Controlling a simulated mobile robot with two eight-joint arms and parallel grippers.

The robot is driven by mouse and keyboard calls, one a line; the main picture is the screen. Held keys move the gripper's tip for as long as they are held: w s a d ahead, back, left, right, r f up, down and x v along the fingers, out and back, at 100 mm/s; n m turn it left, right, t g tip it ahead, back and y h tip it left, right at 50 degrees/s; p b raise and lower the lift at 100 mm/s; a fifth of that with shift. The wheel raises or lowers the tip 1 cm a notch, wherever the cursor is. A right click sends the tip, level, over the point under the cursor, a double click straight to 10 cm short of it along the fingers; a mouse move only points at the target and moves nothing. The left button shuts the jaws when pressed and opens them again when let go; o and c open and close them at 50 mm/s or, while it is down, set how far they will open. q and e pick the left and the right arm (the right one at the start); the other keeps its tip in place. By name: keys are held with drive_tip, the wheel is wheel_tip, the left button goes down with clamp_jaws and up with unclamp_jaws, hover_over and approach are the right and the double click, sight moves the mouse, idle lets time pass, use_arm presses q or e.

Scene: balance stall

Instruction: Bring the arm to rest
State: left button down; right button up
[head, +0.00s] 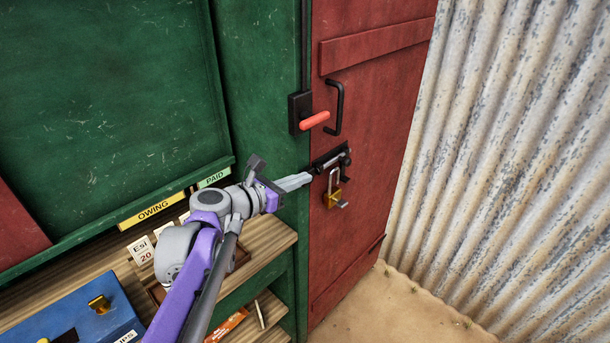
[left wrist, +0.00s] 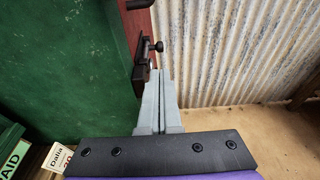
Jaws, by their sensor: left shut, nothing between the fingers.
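My left gripper (head: 308,178) is shut and empty, reaching in from the lower left of the head view. Its fingertips are in front of the green wall's edge, just left of the bolt (head: 336,158) on the red door (head: 365,110). A brass padlock (head: 333,198) hangs below the bolt. In the left wrist view the closed grey fingers (left wrist: 158,75) point up toward the black bolt (left wrist: 148,62). I cannot tell whether the tips touch it. My right gripper is in neither view.
A red-handled lever (head: 314,120) and a black door handle (head: 338,108) are above the bolt. A wooden counter (head: 262,243) lies below my arm, with a blue box (head: 75,312) and small cards. Corrugated metal (head: 500,150) stands at right. The sandy floor is clear.

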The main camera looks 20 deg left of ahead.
use_arm(q)
drive_tip(key=s+d+f+m+g+p, duration=0.3)
drive_tip(key=s+d+f+m+g, duration=0.3)
drive_tip(key=s+d+f+m, duration=0.65)
drive_tip(key=s+a+f+m+g+y+p, duration=0.1)
drive_tip(key=s+a+f+m+y, duration=0.1)
drive_tip(key=s+m, duration=0.4)
drive_tip(key=s+a+f+m+g+y+p, duration=0.1)
drive_tip(key=s+m, duration=0.5)
drive_tip(key=m, duration=0.7)
wheel_tip(320, 180, down, 2)
drive_tip(key=shift+a+f+g+y, duration=0.1)
drive_tip(key=shift+a+g+y, duration=0.4)
drive_tip(key=shift+a+y, duration=0.55)
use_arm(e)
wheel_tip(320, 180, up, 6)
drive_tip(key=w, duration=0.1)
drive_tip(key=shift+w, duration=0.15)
use_arm(q)
drive_tip(key=shift+m, duration=0.25)
